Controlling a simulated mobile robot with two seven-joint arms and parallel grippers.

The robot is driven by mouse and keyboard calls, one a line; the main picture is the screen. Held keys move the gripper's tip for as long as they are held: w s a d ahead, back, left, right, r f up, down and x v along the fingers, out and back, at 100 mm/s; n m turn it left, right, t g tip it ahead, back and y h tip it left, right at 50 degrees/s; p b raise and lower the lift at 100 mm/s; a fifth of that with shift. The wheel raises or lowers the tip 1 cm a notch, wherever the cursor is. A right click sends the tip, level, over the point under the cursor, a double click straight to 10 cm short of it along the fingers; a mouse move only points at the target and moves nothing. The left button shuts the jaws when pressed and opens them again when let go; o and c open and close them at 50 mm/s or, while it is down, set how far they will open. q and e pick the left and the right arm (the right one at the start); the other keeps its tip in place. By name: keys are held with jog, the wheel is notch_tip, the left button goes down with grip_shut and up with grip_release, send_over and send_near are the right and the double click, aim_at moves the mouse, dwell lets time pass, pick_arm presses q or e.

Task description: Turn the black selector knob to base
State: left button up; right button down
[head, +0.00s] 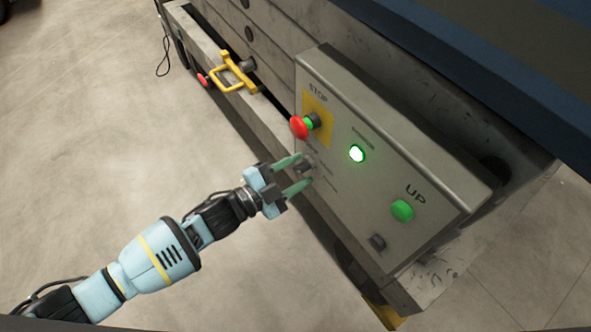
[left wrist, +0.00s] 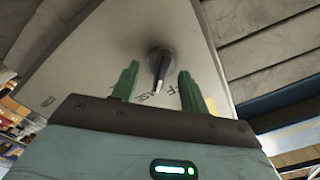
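The black selector knob (left wrist: 159,64) is on the grey control panel (left wrist: 85,55), between and just beyond my left gripper's fingertips in the left wrist view. Its pale pointer aims down in that view, towards partly hidden lettering. In the head view the knob (head: 307,167) shows small between the fingers on the panel's left part. My left gripper (head: 304,169) is open, with green fingers (left wrist: 157,82) apart on either side of the knob. I cannot tell whether either finger touches it. My right gripper is not in view.
The panel also carries a red STOP button (head: 299,127), a lit green lamp (head: 357,154), a green UP button (head: 402,211) and a dark knob (head: 377,242). A yellow handle (head: 230,80) sticks out at upper left. The floor (head: 90,130) at left is clear.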

pick_arm(q)
jog(key=shift+o, duration=1)
jog(key=p+v, duration=0.1)
jog(key=v, duration=0.6)
jog(key=shift+s+a, duration=0.25)
jog(key=shift+a, duration=0.05)
